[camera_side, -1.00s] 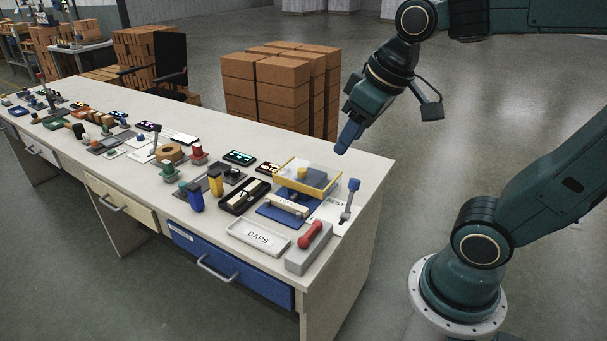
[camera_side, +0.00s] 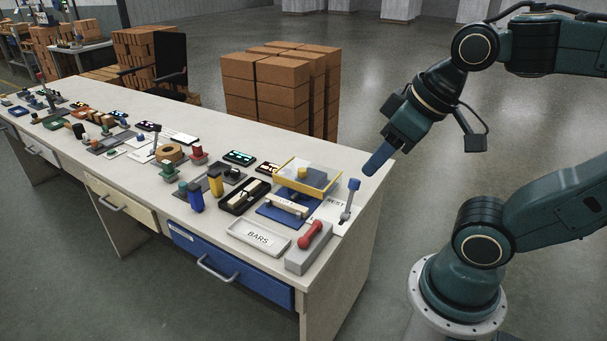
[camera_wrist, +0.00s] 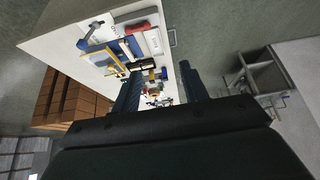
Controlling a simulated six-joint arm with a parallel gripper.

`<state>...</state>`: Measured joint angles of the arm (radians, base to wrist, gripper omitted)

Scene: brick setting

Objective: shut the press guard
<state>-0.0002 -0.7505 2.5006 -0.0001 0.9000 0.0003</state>
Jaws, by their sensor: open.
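The press stands near the right end of the bench. Its guard, a yellow frame with a clear panel (camera_side: 322,181), sits raised above the blue base (camera_side: 272,212). A yellow-topped part shows behind the frame. The yellow frame also shows in the wrist view (camera_wrist: 92,34), up and left of my fingers. My gripper (camera_side: 374,166) hangs in the air to the right of the guard, apart from it, near the bench's right edge. In the wrist view my two dark fingers (camera_wrist: 160,88) are spread with nothing held between them.
A blue-knobbed lever (camera_side: 352,186) stands upright between the guard and my gripper. A grey block with a red handle (camera_side: 311,236) and a BARS tray (camera_side: 240,243) lie in front. Several small parts crowd the bench leftward. Stacked brown boxes (camera_side: 255,92) stand behind.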

